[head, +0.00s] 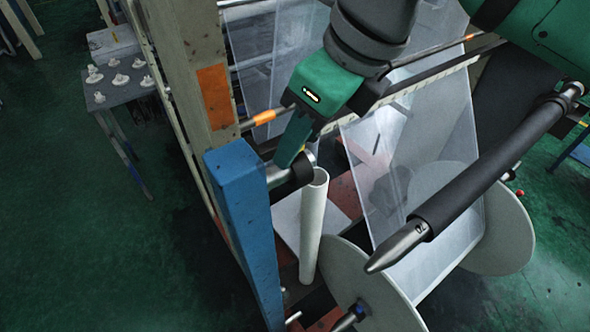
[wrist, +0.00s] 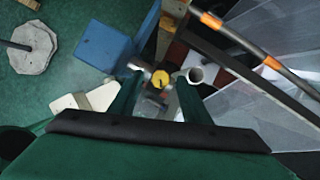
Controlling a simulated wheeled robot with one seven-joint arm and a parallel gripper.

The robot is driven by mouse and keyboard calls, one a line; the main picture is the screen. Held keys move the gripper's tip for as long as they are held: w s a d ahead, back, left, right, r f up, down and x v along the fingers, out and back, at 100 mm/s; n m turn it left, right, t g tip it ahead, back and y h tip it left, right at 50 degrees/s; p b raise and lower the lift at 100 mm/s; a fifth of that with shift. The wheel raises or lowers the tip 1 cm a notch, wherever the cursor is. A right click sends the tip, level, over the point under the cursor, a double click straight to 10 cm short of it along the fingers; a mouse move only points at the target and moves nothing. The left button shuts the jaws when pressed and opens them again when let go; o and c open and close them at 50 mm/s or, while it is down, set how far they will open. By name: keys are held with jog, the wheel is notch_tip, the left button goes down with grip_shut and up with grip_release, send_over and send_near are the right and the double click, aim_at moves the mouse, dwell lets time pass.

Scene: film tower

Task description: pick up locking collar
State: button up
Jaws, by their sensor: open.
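A short black collar (head: 303,169), which looks like the locking collar, sits on the end of a silver stub shaft (head: 279,177) at the blue post. In the wrist view the collar (wrist: 158,79) shows a yellow part and lies between my finger tips. My gripper (head: 297,154) is open and points down at the collar from above. Its two green fingers also show in the wrist view (wrist: 160,90), one on each side of the collar. I cannot tell whether they touch it. The green finger hides part of the collar in the head view.
A white tube (head: 313,230) stands upright close to the right of the collar. The blue post (head: 243,220) is close on the left. A dark roller with a pointed metal tip (head: 450,190), pale reel discs (head: 365,290) and clear film (head: 440,150) are on the right.

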grip_shut()
dwell(1.4)
